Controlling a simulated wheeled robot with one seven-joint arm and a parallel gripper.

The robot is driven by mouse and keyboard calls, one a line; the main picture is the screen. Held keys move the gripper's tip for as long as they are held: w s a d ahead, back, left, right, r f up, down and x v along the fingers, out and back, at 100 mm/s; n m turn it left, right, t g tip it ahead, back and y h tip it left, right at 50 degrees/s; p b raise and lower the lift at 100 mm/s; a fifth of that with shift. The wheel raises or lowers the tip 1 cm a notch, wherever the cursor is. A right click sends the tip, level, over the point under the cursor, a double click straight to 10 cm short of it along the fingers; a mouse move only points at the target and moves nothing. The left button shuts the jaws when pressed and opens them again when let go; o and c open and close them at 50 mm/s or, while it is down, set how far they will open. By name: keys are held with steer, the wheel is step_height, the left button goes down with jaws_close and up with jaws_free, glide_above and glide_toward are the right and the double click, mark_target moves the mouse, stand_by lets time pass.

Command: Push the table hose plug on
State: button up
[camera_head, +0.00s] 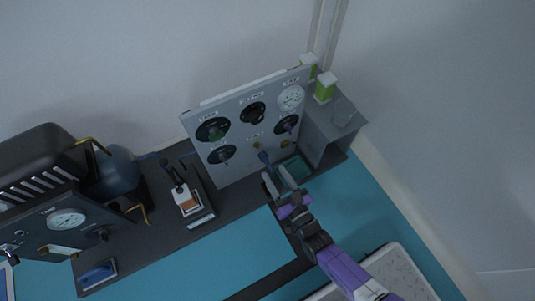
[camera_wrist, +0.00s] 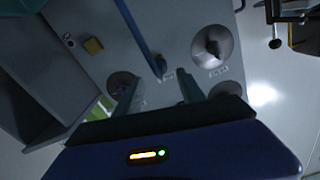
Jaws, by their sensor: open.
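A blue hose with a dark plug end (camera_wrist: 160,66) meets the face of the grey gauge panel (camera_wrist: 190,20) in the wrist view. In the head view the blue plug (camera_head: 264,157) shows low on the front of the panel (camera_head: 237,170). I cannot tell how far the plug is seated. My gripper (camera_head: 275,177) is open in front of the panel's lower edge. In the wrist view the fingers of my gripper (camera_wrist: 157,90) stand apart, with the plug beyond their tips and roughly between them. Nothing is held.
Several black dials, including one knob (camera_wrist: 211,47), and a round gauge (camera_head: 291,97) are on the panel. A yellow fitting (camera_wrist: 93,46) sits near the plug. A grey open box (camera_head: 325,130) stands at right. The blue tabletop (camera_head: 220,262) in front is mostly clear.

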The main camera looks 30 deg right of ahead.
mark_target(266, 160)
steer(key=w+b, duration=0.1)
steer(key=w, duration=0.5)
steer(key=shift+w+b, duration=0.4)
steer(key=shift+c, duration=0.5)
jaws_close()
stand_by(0.6)
